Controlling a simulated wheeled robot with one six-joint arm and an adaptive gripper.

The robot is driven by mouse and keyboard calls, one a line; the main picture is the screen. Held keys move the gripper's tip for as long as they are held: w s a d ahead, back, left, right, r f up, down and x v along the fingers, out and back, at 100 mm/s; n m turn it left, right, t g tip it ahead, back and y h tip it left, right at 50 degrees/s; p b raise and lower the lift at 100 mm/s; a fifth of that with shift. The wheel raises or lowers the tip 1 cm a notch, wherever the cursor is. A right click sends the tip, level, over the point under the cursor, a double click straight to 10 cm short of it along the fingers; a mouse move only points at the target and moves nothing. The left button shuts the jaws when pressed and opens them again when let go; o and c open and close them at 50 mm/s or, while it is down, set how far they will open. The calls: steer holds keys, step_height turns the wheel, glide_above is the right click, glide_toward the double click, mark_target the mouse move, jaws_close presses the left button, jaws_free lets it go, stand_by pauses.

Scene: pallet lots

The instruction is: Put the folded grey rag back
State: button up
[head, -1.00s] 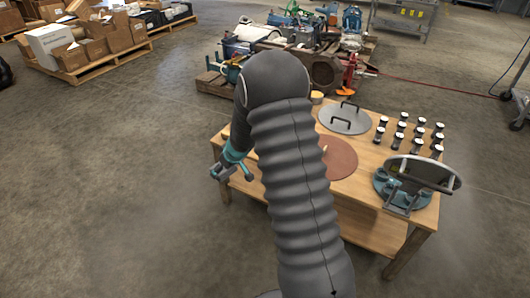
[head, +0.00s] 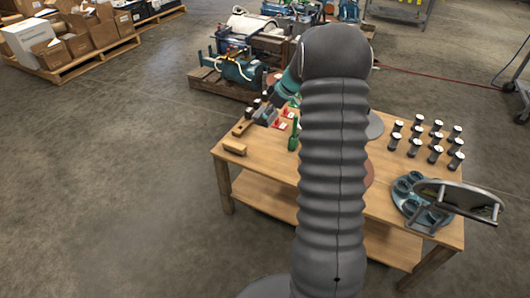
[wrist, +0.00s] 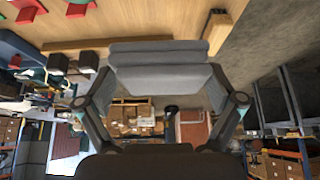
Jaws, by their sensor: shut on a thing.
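The folded grey rag (wrist: 160,72) is clamped between the two fingers of my gripper (wrist: 160,88) in the wrist view. It looks like a flat, layered pad spanning the gap between them. The wooden table top (wrist: 150,22) lies beyond the rag in that view. I cannot tell there whether the rag touches the table.
A small wooden block (head: 234,148) lies near the table's left edge. A green item (head: 293,137) and red pieces (head: 284,118) are close by. Several dark, white-topped cylinders (head: 436,140) stand at right, behind a teal round holder (head: 412,190).

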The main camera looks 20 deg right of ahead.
steer(key=shift+f, duration=0.1)
steer(key=b, duration=0.3)
glide_above(268, 162)
steer(key=s+d, duration=0.1)
steer(key=s, duration=0.1)
steer(key=f, duration=0.6)
steer(key=shift+w+d+f, duration=0.15)
steer(key=shift+w+f, duration=0.05)
steer(key=shift+f, duration=0.15)
steer(key=shift+f+b, duration=0.6)
steer(key=shift+f, duration=1.35)
steer(key=shift+f, duration=0.1)
steer(key=o, duration=0.8)
steer(key=shift+c, duration=0.2)
